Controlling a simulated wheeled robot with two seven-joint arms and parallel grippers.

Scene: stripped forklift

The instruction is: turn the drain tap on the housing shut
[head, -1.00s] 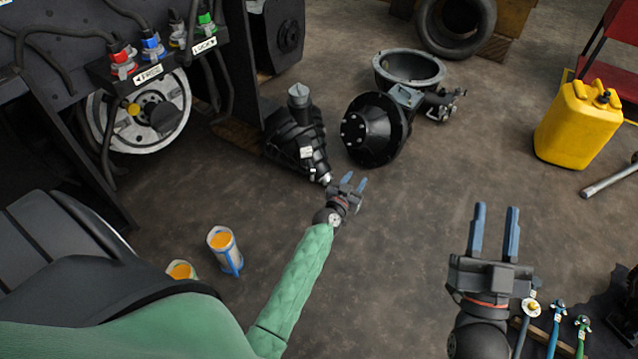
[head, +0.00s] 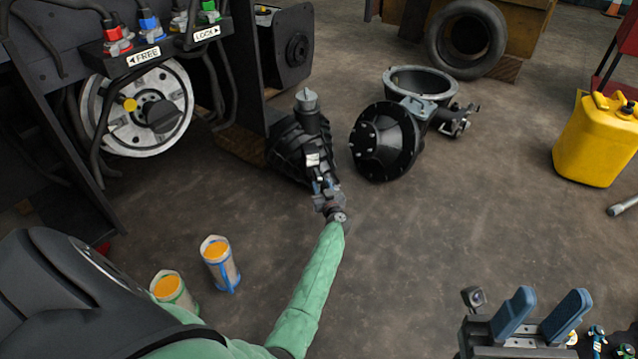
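The black ribbed housing (head: 288,148) stands on the floor left of centre, with a grey cap (head: 306,100) on top and a small pale tag (head: 313,160) on its front. The drain tap cannot be made out, as the gripper covers that spot. The fingers are small and partly hidden, so I cannot tell if they are open or shut, or touching anything. My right gripper (head: 551,303) is open and empty at the bottom right.
A black round cover (head: 382,142) and an open bell casing (head: 420,83) lie just right of the housing. A forklift frame with a wheel hub (head: 140,120) stands at the left. Two orange-topped canisters (head: 220,264) stand lower left. A yellow jerrycan (head: 597,142) stands right. Centre-right floor is clear.

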